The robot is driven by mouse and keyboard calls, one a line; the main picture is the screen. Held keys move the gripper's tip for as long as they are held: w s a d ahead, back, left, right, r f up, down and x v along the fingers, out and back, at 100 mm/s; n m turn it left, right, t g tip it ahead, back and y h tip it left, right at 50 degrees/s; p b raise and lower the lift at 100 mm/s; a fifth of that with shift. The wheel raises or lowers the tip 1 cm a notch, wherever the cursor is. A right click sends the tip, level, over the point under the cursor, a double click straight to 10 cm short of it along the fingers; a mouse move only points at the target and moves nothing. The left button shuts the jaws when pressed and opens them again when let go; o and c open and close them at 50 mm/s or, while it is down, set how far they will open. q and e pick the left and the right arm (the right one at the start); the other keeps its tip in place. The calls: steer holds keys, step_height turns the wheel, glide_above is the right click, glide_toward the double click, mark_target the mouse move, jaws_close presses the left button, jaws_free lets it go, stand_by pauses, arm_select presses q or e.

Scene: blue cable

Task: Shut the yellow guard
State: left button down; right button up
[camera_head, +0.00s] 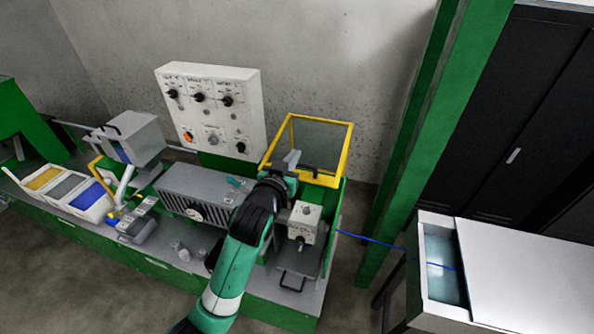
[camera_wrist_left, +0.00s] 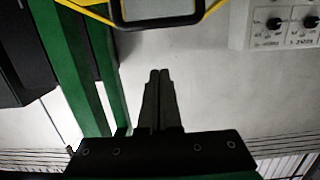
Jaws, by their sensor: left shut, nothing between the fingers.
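The yellow guard (camera_head: 346,157) is a yellow frame around a dark see-through pane, with a dark handle on its lower edge. It stands raised over the right end of the machine. In the left wrist view, part of its yellow frame (camera_wrist_left: 213,8) and a dark handle cross the top. My left gripper (camera_head: 292,157) is shut and empty, just in front of the guard's lower left part in the head view. In the wrist view its fingers (camera_wrist_left: 159,72) are together and point toward the guard, with a visible gap below it. My right gripper is not in view.
A white control panel (camera_head: 213,115) with black knobs stands behind. A grey vented housing (camera_head: 190,195) and a small knobbed box (camera_head: 305,222) flank my arm. A green post (camera_head: 420,140) rises at right. A blue cable (camera_head: 368,239) runs to a white table (camera_head: 530,280).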

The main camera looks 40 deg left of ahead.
arm_select(q)
steer(key=p+x, duration=0.1)
steer(key=x, duration=0.4)
steer(key=shift+w+r+p, duration=0.1)
steer(key=shift+p, duration=0.3)
steer(key=f, duration=0.1)
steer(key=s+f, duration=0.1)
steer(key=f+p, duration=0.1)
steer(key=shift+s+d+f, duration=0.35)
steer(key=shift+s, duration=0.05)
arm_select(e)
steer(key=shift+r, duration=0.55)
arm_select(q)
steer(key=shift+f, duration=0.1)
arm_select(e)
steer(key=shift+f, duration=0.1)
